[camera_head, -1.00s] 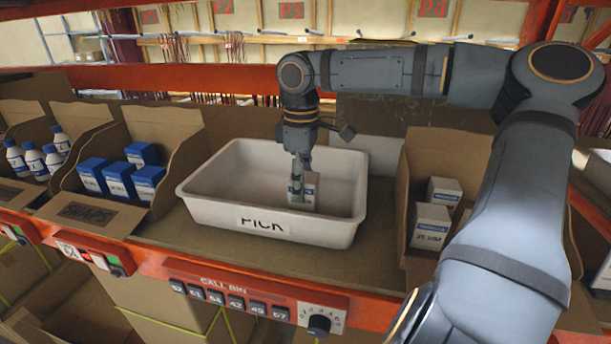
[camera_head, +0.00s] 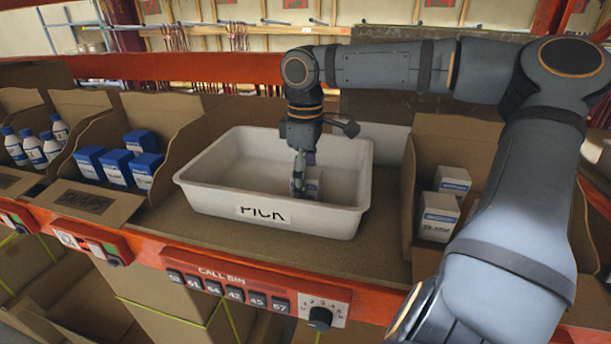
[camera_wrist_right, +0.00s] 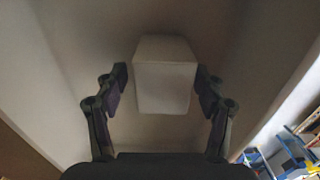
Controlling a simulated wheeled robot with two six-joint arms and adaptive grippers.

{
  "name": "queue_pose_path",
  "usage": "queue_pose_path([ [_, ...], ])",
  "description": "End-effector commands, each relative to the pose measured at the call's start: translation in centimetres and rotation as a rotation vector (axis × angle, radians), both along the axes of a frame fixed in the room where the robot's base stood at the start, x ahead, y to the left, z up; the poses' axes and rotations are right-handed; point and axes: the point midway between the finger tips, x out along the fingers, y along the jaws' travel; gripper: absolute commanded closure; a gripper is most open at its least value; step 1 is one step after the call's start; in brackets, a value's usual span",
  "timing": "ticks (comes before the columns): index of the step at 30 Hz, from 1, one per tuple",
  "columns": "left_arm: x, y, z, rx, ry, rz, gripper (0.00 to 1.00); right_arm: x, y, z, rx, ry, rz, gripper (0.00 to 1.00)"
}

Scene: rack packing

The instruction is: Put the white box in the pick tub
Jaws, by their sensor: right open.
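The white box (camera_head: 314,187) is inside the white pick tub (camera_head: 222,200), low down behind the tub's front wall, which hides its lower part. My right gripper (camera_head: 299,188) reaches down into the tub beside the box and partly covers it. In the right wrist view the box (camera_wrist_right: 165,75) stands between the two fingertips of my open right gripper (camera_wrist_right: 161,80). A narrow gap shows at the left finger; the right finger is very close to the box. My left gripper is not in view.
More white boxes (camera_head: 439,214) stand in a cardboard bin right of the tub. An orange shelf beam (camera_head: 150,247) runs along the front. The rest of the tub looks empty.

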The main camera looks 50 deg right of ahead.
Motion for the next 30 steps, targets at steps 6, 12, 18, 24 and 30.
queue_pose_path([
  [6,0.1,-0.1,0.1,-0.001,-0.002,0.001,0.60,0.0,-0.1,2.1,-0.006,-0.001,-0.003,0.31],
  [12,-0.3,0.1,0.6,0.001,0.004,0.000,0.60,0.0,0.0,7.1,-0.006,-0.003,-0.004,0.31],
  [18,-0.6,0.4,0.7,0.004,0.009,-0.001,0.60,0.0,0.0,11.1,-0.004,-0.001,-0.003,0.31],
  [24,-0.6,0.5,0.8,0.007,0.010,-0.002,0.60,0.0,0.0,12.6,-0.001,0.000,0.000,0.31],
  [30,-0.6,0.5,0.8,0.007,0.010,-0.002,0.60,0.0,0.1,12.6,0.000,0.000,0.001,0.31],
])
